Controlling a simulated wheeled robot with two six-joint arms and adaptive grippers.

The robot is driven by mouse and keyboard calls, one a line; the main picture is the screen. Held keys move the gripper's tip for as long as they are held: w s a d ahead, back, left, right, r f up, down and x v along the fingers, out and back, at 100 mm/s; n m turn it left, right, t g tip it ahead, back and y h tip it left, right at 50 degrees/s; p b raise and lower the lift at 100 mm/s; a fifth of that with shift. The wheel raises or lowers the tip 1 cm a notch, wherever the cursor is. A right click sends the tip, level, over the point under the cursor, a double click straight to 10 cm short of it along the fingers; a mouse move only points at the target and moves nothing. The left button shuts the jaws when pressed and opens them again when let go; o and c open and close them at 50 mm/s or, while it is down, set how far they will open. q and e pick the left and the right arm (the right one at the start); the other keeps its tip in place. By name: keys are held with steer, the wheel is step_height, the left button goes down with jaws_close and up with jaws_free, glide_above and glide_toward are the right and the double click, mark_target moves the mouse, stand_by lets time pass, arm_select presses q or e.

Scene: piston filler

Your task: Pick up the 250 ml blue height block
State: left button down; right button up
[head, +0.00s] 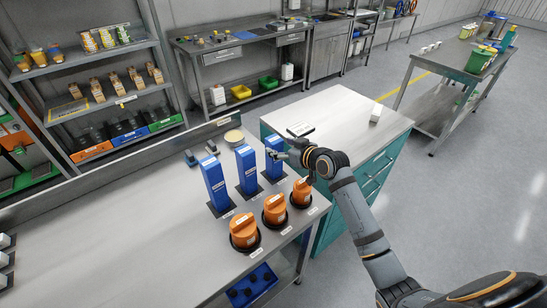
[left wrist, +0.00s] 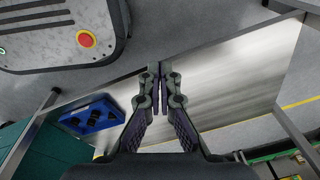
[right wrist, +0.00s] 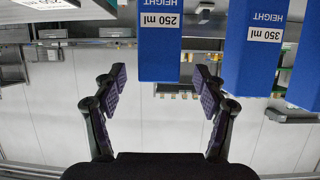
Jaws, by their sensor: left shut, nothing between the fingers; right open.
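Three blue height blocks stand upright in a row on the steel table. The 250 ml block (head: 273,166) is the rightmost and shortest in the head view; its label shows upside down in the right wrist view (right wrist: 160,45). My right gripper (head: 274,148) is open at the upper part of this block. In the right wrist view, its fingertips (right wrist: 160,72) lie either side of the block's image with gaps; I cannot tell how far the block reaches between them. My left gripper (left wrist: 160,70) is shut and empty, away from the blocks.
The 350 ml block (right wrist: 257,55) stands beside the 250 ml block; it is the middle block (head: 246,170) in the head view. The third block (head: 215,184) is farther left. Several orange-capped pieces (head: 274,209) stand in front. A teal cabinet (head: 375,170) stands right.

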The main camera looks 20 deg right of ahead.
steer(key=shift+w+a+f+p, duration=0.1)
steer(key=shift+w+p, duration=0.25)
steer(key=shift+w, duration=0.15)
steer(key=shift+w+a+f+p, duration=0.1)
steer(key=shift+w+p, duration=0.2)
steer(key=shift+w, duration=0.15)
steer(key=x, duration=0.2)
steer(key=shift+w+a+f, duration=0.1)
steer(key=shift+w+f, duration=0.2)
steer(key=shift+w, duration=0.05)
arm_select(q)
steer(key=shift+s+a+r, duration=0.15)
steer(key=shift+s+r, duration=0.6)
arm_select(e)
steer(key=shift+c, duration=1.1)
steer(key=c, duration=1)
arm_select(q)
steer(key=shift+w, duration=0.4)
arm_select(e)
jaws_close()
